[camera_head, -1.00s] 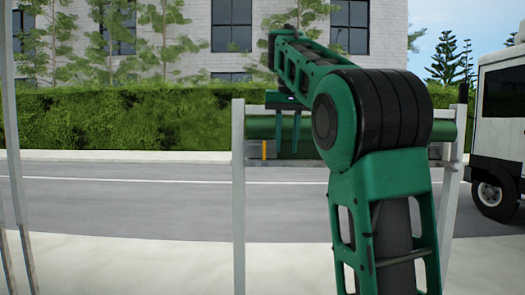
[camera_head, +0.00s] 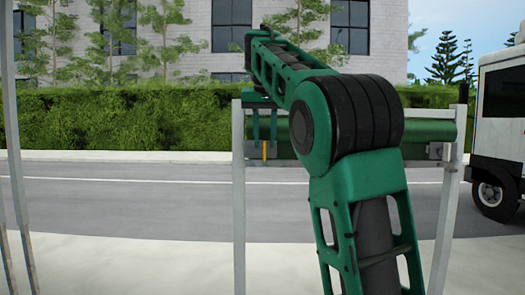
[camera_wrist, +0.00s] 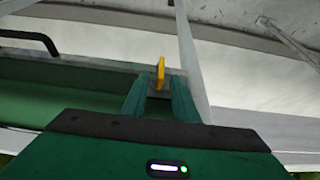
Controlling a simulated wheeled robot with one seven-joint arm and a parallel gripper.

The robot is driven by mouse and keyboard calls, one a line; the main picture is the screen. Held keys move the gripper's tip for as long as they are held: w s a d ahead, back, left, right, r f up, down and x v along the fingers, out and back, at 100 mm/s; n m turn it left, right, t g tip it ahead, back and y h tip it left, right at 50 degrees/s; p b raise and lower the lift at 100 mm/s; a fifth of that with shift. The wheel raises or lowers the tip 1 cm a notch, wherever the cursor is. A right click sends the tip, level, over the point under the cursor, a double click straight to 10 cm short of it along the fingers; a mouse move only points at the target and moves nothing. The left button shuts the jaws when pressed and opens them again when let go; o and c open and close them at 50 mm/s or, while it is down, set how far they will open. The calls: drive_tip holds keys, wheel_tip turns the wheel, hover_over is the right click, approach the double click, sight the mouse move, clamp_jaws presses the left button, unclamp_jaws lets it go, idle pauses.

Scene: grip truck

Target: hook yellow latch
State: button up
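The yellow latch (camera_head: 264,151) is small and upright, on a grey bracket at the left end of the green bar. In the wrist view the latch (camera_wrist: 160,72) stands just beyond the fingertips, lined up with the gap between them. My gripper (camera_head: 264,139) points down above the latch. In the wrist view my gripper (camera_wrist: 158,82) has its two green fingers apart, with nothing held between them. I cannot tell whether a finger touches the latch. The fingers partly hide the grey bracket below it.
A grey post (camera_head: 238,200) stands right beside the latch, and another post (camera_head: 448,200) stands at the right end of the green bar (camera_head: 425,131). A black handle (camera_wrist: 35,38) is at upper left in the wrist view. A white truck (camera_head: 500,120) stands at far right.

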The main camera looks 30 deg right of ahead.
sight(265, 147)
drive_tip(key=shift+x, duration=1.6)
clamp_jaws()
drive_tip(key=shift+d, duration=0.15)
